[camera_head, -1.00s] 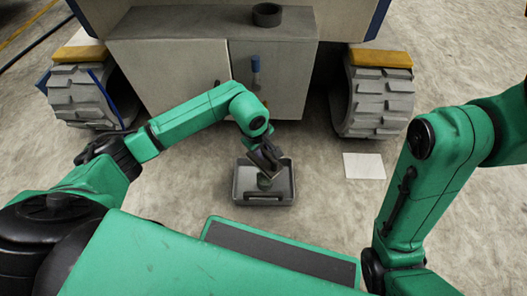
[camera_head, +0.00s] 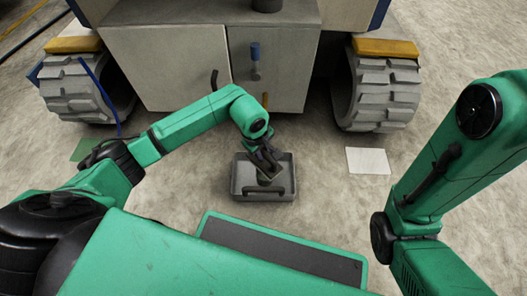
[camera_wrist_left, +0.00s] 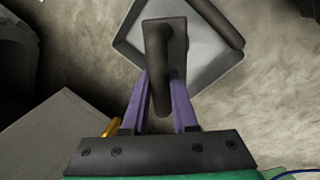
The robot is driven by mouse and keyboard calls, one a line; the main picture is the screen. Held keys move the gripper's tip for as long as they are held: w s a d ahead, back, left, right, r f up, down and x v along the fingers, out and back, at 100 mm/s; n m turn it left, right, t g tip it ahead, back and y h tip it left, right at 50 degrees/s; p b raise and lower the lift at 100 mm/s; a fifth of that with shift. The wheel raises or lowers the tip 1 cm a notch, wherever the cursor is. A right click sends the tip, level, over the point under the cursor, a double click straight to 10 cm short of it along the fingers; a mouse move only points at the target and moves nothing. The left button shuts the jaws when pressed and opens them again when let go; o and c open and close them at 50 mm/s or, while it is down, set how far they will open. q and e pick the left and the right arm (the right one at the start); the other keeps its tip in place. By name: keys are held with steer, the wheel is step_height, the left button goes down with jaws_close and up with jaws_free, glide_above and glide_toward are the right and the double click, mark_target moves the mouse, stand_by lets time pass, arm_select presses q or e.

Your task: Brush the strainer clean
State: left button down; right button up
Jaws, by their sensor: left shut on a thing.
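My left gripper (camera_wrist_left: 165,108) has two purple fingers shut on a dark grey handled piece (camera_wrist_left: 160,75), with a rod-like part between the fingers and a flat block at its far end. I cannot tell whether this piece is the strainer or a brush. It is over a grey tray (camera_wrist_left: 222,62), which in the head view (camera_head: 240,183) stands on the ground below my left gripper (camera_head: 268,172). I cannot tell whether the piece touches the tray's floor. My right gripper is outside the views; only its arm shows.
A tracked machine with a grey cabinet (camera_head: 165,60) stands behind the tray. A blue handle (camera_head: 254,52) is on the cabinet's front, and a dark cylinder (camera_head: 267,5) is on its top. A white sheet (camera_head: 368,160) lies right of the tray. Open ground surrounds it.

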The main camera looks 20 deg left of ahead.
arm_select(q)
steer(key=shift+f+b, duration=0.3)
steer(key=shift+f, duration=0.05)
stand_by(0.6)
steer(key=shift+s+d, duration=0.35)
steer(key=shift+d, duration=0.3)
steer(key=shift+a, duration=0.1)
steer(key=shift+w+a, duration=0.4)
steer(key=shift+a, duration=0.25)
steer(key=shift+w+a, duration=0.35)
steer(key=shift+a, duration=0.25)
steer(key=shift+s+d, duration=0.4)
steer(key=shift+d, duration=0.3)
steer(key=shift+s+d, duration=0.35)
steer(key=shift+d, duration=0.3)
